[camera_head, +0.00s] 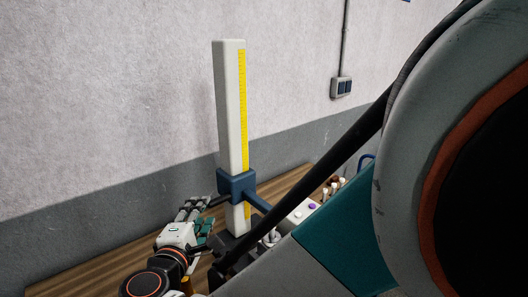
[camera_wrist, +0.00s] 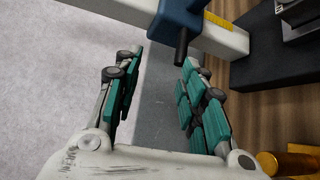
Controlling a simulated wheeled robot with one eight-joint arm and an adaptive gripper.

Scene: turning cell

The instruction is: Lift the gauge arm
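The height gauge has a tall white column (camera_head: 231,105) with a yellow scale (camera_head: 243,110) on its side. A blue slider (camera_head: 236,184) sits low on the column, and the blue gauge arm (camera_head: 257,202) reaches from it to the lower right. A dark peg (camera_wrist: 182,47) sticks out of the slider toward my gripper. My gripper (camera_head: 203,212) is left of the slider. In the wrist view the slider (camera_wrist: 180,19) and peg are ahead of the open fingers (camera_wrist: 157,80), with nothing visible between the green pads. The gauge arm's far end is partly hidden by my arm.
The gauge's dark base (camera_wrist: 272,62) stands on a wooden bench (camera_head: 105,264) against a grey-white wall (camera_head: 110,90). A pale control box (camera_head: 302,211) with a purple button and several small pegs are right of the gauge. A gold cylinder (camera_wrist: 268,163) is near my gripper's right side.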

